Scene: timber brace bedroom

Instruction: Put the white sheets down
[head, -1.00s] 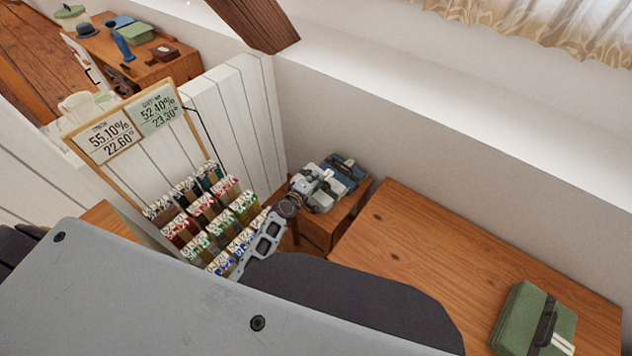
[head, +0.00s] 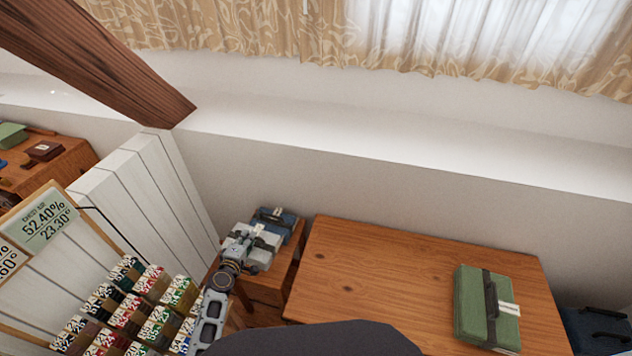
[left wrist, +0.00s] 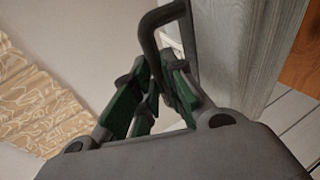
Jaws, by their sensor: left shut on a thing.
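The white sheets (head: 264,251) are a pale bundle at the small wooden stand left of the large table in the head view. My left gripper (head: 238,250) is right against them. In the left wrist view the green-padded fingers (left wrist: 152,100) are shut on a dark handle (left wrist: 152,30), beside a large grey-looking face of the bundle (left wrist: 237,45). I cannot tell whether the bundle rests on the stand or hangs just above it. My right gripper is not in view.
A blue bundle (head: 277,222) lies right behind on the small stand (head: 272,291). The large wooden table (head: 380,270) holds a green bundle (head: 470,305) at its right; its left part is clear. A rack of coloured packets (head: 130,310) stands at the left, near my arm.

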